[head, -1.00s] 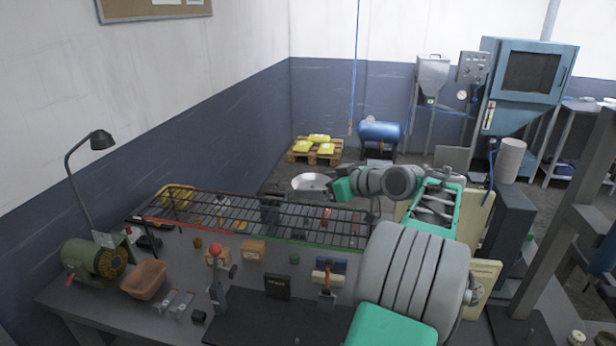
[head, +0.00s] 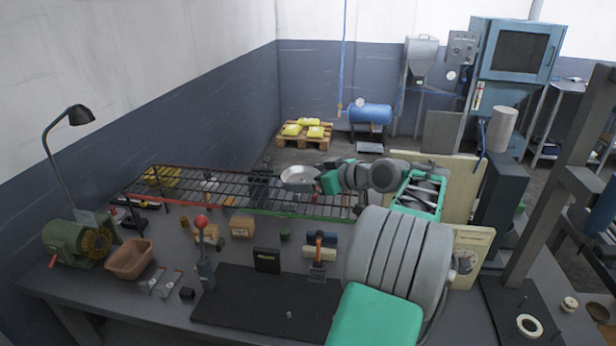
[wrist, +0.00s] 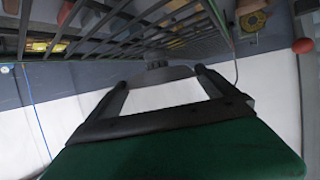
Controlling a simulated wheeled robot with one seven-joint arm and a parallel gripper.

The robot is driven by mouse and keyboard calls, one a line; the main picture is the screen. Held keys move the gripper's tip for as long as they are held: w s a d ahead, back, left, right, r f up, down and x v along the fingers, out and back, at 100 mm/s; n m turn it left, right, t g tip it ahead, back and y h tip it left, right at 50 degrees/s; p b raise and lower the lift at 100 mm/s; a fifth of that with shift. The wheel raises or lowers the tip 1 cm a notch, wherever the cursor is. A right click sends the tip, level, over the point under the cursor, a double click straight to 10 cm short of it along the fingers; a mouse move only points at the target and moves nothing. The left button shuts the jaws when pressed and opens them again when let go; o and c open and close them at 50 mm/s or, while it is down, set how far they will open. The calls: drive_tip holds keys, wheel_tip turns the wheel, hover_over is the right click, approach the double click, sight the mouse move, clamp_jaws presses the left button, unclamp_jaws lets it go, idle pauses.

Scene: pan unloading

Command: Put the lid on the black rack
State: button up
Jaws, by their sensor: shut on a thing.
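The lid (head: 298,176) is a round, shallow, silver-grey disc. My gripper (head: 322,182) is shut on it from the right and holds it roughly level. In the head view the lid overlaps the far edge of the black rack (head: 222,188), right of its middle; whether it touches the wires I cannot tell. The rack is a long black wire shelf with a red and green front rail, standing over the back of the bench. In the wrist view a grey edge of the lid (wrist: 160,75) shows between the two dark fingers, with the rack's wires (wrist: 120,28) close by.
A dark upright holder (head: 259,188) stands left of the lid at the rack. The bench below holds a lever with a red knob (head: 201,222), a brown tub (head: 130,260), a green grinder (head: 75,242) and small boxes.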

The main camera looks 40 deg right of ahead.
drive_tip(key=shift+f+b, duration=0.45)
drive_tip(key=shift+f, duration=0.05)
idle(0.4)
drive_tip(key=o, duration=1.2)
drive_tip(key=shift+c, duration=0.2)
drive_tip(key=shift+s+d+r, duration=0.1)
drive_tip(key=shift+s+r, duration=0.05)
drive_tip(key=shift+s, duration=0.25)
drive_tip(key=b+v, duration=0.1)
drive_tip(key=v, duration=0.6)
